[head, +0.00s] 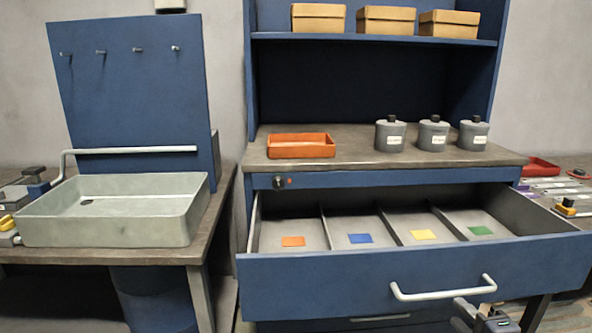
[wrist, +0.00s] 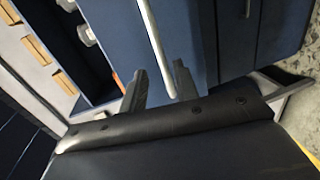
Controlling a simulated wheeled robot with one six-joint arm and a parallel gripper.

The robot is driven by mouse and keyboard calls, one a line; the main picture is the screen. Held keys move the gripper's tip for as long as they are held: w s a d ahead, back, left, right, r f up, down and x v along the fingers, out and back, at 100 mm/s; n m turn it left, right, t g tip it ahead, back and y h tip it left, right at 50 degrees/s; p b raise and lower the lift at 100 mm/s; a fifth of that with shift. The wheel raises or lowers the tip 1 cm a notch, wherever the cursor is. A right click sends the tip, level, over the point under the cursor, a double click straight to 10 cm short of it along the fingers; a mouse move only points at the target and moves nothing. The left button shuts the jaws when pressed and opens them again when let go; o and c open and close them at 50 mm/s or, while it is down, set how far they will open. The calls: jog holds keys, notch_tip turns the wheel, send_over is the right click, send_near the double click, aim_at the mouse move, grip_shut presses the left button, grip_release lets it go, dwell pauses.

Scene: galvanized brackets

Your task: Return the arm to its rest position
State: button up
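My gripper shows in the wrist view (wrist: 160,82), with its two dark fingers apart and nothing held. A pale bar handle (wrist: 156,45) appears between and beyond the fingers; I cannot tell whether it touches them. In the head view, part of my arm's end (head: 490,322) shows at the bottom edge, below the open drawer's handle (head: 444,289). The rest of the arm is out of the picture.
The blue drawer (head: 330,285) is pulled out, with several compartments holding coloured squares. A lower handle (head: 380,318) sits below it. An orange tray (head: 301,146) and grey canisters (head: 433,134) stand on the worktop. A sink (head: 115,222) is at left.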

aim_at(444, 296)
jog(key=b+x, duration=0.1)
jog(key=x, duration=0.7)
jog(key=shift+w, duration=0.15)
